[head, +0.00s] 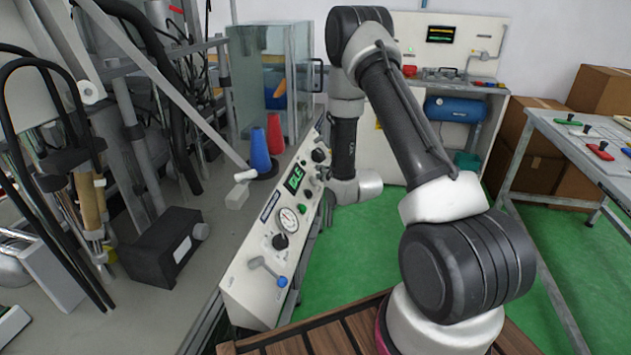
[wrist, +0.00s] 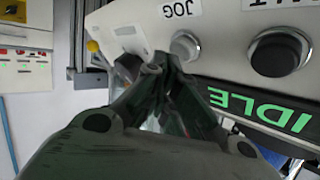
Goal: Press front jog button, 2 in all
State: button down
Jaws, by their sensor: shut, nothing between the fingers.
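In the wrist view the grey-white jog button (wrist: 185,45) sits in a metal ring beside an upside-down "JOG" label (wrist: 180,9). My gripper (wrist: 165,65) is shut and empty, its fingertips overlapping the button's lower-left edge in the picture. I cannot tell whether they touch it. A larger black button (wrist: 277,52) is to the right, and the green "IDLE" display (wrist: 262,108) is below. In the head view the slanted white control panel (head: 250,290) stands left of my arm; the jog button and my fingertips cannot be made out there.
The panel also carries a gauge (head: 289,220), a black knob (head: 280,241) and a blue-tipped lever (head: 281,281). Blue (head: 260,150) and red (head: 275,133) cones stand behind it. A bench (head: 585,150) is at the right. Green floor is open between.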

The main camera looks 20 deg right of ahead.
jog(key=shift+w+a+f, duration=0.2)
jog(key=shift+a+f, duration=0.1)
jog(key=shift+a, duration=0.05)
dwell(0.7)
dwell(0.4)
jog(key=shift+s+d+r, duration=0.35)
jog(key=shift+d+r, duration=0.2)
jog(key=shift+s+d+r, duration=0.55)
jog(key=shift+d+r, duration=0.25)
jog(key=shift+s+d+r, duration=0.55)
jog(key=shift+d+r, duration=0.25)
